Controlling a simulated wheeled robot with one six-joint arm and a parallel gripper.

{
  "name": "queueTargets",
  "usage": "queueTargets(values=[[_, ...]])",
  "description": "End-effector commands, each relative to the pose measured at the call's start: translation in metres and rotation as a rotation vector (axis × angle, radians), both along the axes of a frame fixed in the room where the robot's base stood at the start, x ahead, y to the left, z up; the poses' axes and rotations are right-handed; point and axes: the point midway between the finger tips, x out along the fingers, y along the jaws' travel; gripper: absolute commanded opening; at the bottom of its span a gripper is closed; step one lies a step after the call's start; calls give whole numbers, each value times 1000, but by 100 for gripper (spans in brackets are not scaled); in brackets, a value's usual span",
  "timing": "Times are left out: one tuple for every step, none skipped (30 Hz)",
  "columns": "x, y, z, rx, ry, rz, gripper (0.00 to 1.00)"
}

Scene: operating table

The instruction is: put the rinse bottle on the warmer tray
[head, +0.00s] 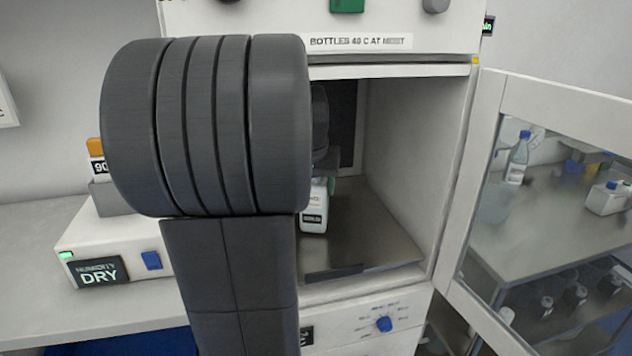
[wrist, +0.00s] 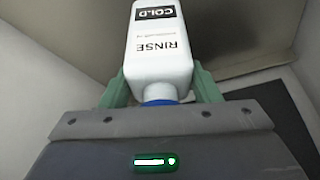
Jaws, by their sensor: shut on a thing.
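The rinse bottle (wrist: 158,42) is white with a blue cap and a label reading RINSE and COLD. My gripper (wrist: 161,88) has green fingers, one on each side of the bottle near its cap end, and is shut on it. In the head view the lower part of the bottle (head: 314,207) shows upright inside the open warmer, beside my dark arm, which hides most of the gripper. The metal warmer tray (head: 375,236) lies under and around it. I cannot tell whether the bottle's base touches the tray.
The warmer's glass door (head: 560,190) stands open to the right. The chamber's right wall (head: 410,150) is close by, and the tray's right side is clear. A white unit marked DRY (head: 110,240) stands on the counter at left. My arm blocks the chamber's left side.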

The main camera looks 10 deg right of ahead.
Motion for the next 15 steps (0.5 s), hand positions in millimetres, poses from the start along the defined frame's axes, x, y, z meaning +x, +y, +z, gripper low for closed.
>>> queueTargets(values=[[0,0,-3,-1,-4,0,15],[0,0,-3,-1,-4,0,15],[0,0,-3,-2,-5,0,15],[0,0,-3,-2,-5,0,15],[0,0,-2,-2,-5,0,15],[0,0,-2,-2,-5,0,15],[0,0,-2,-2,-5,0,15],[0,0,-2,-2,-5,0,15],[0,0,-2,-2,-5,0,15],[0,0,-2,-2,-5,0,15],[0,0,-2,-2,-5,0,15],[0,0,-3,-2,-5,0,15],[0,0,-4,-2,-5,0,15],[0,0,-5,-2,-5,0,15],[0,0,-6,-1,-2,0,58]])
